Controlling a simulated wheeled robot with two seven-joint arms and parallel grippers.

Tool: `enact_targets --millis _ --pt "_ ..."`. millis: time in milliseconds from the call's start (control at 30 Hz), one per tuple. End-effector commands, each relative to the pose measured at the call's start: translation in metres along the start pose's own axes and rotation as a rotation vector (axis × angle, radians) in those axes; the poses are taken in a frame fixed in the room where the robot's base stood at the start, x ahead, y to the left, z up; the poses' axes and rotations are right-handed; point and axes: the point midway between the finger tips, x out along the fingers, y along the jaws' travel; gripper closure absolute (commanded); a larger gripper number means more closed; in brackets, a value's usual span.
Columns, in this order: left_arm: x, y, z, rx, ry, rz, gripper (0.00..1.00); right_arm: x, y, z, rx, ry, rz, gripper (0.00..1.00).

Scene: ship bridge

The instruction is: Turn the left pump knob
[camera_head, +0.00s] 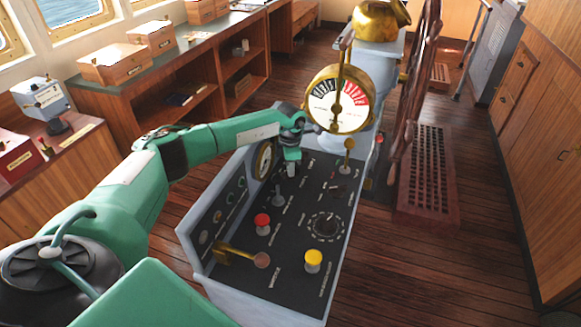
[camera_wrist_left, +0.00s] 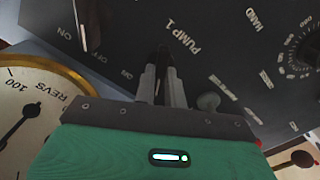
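The console's dark sloping panel (camera_head: 290,235) carries several levers, knobs and buttons. My left gripper (camera_head: 292,168) points down at the panel's far left part, beside the round gauge. In the left wrist view, the left gripper (camera_wrist_left: 161,68) has its two narrow fingers at a dark knob (camera_wrist_left: 163,52) beside the "PUMP 1" label. The dark knob shows between the fingertips and is partly hidden by them. I cannot tell whether the fingers press on it. Another dark knob (camera_wrist_left: 92,18) lies to its left in the wrist view. My right gripper is not in view.
A brass telegraph dial (camera_head: 338,100) stands right beyond the gripper. A REVS gauge (camera_wrist_left: 30,115) is close by in the wrist view. The panel also bears a red button (camera_head: 262,220), a yellow button (camera_head: 313,257) and a brass lever (camera_head: 235,253). Wooden floor is free at right.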

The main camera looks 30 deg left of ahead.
Motion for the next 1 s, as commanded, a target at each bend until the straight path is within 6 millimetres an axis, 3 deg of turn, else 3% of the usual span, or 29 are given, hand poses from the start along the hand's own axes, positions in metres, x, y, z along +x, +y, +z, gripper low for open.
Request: enact_targets --millis 267,467,1000 --pt "0.001 0.0 0.0 0.03 -0.001 0.001 1.0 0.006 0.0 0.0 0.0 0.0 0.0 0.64" --pt "0.003 0.001 0.001 0.126 -0.001 0.003 1.0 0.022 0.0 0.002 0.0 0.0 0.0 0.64" --pt "0.003 0.001 0.001 0.612 -0.002 0.003 1.0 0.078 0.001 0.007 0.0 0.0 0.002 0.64"
